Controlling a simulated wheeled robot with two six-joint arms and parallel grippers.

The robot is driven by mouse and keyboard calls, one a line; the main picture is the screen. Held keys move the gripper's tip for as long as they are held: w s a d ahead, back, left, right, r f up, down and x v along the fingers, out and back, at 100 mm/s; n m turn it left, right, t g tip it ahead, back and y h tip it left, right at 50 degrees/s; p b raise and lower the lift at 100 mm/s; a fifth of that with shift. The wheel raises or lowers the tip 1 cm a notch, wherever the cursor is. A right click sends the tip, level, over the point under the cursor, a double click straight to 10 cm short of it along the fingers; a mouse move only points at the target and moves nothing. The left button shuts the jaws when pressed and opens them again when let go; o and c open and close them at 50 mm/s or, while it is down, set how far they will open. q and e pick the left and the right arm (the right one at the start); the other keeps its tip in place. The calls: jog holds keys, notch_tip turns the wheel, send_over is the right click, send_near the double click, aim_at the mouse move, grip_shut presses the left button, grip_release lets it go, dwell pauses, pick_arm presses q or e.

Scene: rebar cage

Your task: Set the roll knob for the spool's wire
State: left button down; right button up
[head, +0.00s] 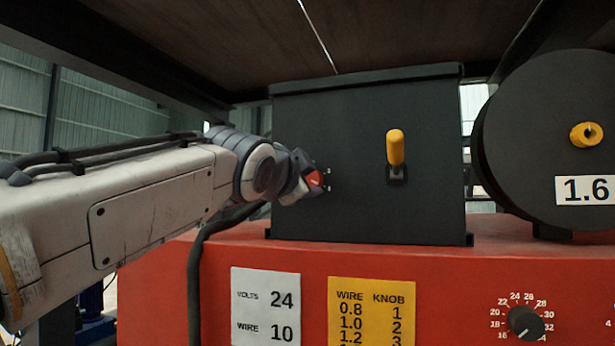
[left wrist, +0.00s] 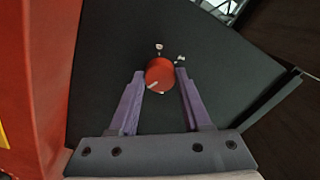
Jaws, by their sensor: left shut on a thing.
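The red roll knob (left wrist: 159,71) is on the dark face of the feeder box (head: 335,120), and part of it shows in the head view (head: 315,180). My left gripper (left wrist: 160,76) is shut on it, one purple finger on each side. The knob's white line points to the lower left in the wrist view. Small white marks sit around it, too blurred to read. The dark spool (head: 535,110) at the right bears a label (head: 585,190) reading 1.6. A yellow chart (head: 371,310) pairs wire 0.8, 1.0, 1.2 with knob 1, 2, 3; lower rows are cut off.
A yellow-handled lever (head: 396,148) stands upright on the box front. A black dial (head: 525,321) numbered 16 to 32 and a white card (head: 266,305) reading volts 24, wire 10 are on the red cabinet (head: 450,290). A dark board (head: 280,40) hangs overhead.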

pick_arm(q)
jog(key=shift+f+m, duration=0.1)
jog(key=shift+m, duration=0.2)
jog(key=shift+c, duration=1.8)
grip_release()
jog(key=shift+s, duration=0.1)
jog(key=b+v, duration=0.5)
jog(key=v, duration=0.5)
jog(key=shift+s+a, duration=0.1)
